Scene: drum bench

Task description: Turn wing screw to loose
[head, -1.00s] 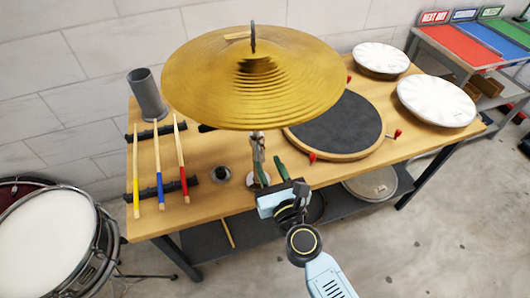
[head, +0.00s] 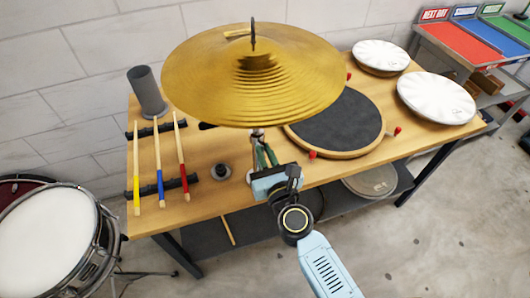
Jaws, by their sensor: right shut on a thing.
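A brass cymbal (head: 215,85) sits on top of a short metal stand (head: 256,137) on the wooden bench. My right gripper (head: 264,150) comes in from the lower right, with its green fingers close together at the stand's post, below the cymbal. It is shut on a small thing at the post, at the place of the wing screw. The screw itself is hidden by the fingers and too small to make out. My left gripper is out of view.
On the bench (head: 214,205), several drumsticks lie on a black rack (head: 150,193) at left, with a grey cup (head: 147,92) behind. A dark practice pad (head: 340,122) and white drumheads (head: 436,98) are at right. A drum (head: 45,240) stands at lower left.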

